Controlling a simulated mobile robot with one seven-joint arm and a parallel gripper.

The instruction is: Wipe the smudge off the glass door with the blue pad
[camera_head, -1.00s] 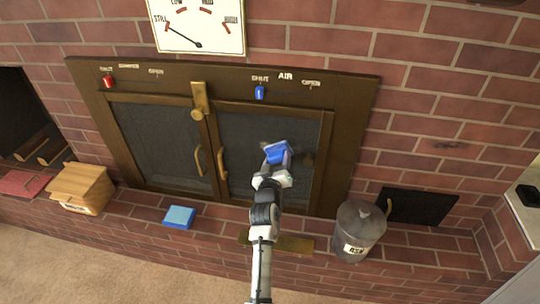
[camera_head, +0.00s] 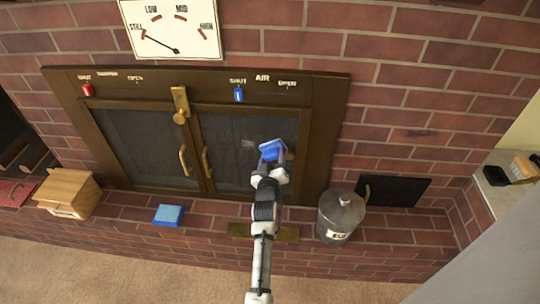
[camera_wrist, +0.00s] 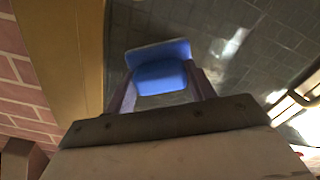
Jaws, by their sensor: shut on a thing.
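The blue pad (camera_head: 271,150) is between the fingers of my gripper (camera_head: 269,163), in front of the right glass door (camera_head: 228,160) of the brick fireplace. In the wrist view the pad (camera_wrist: 160,70) fills the gap between both fingertips, and my gripper (camera_wrist: 160,88) is shut on it. I cannot tell whether the pad touches the glass. A faint pale patch (camera_head: 248,143) shows on the glass left of the pad. Pale streaks (camera_wrist: 235,42) show right of the pad in the wrist view; I cannot tell smudge from reflection.
A blue block (camera_head: 168,215) and a wooden box (camera_head: 67,192) sit on the brick hearth at left. A grey ash can (camera_head: 340,215) stands right of my arm. The brass door handles (camera_head: 184,160) stick out left of the pad. A side shelf (camera_head: 500,190) is at far right.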

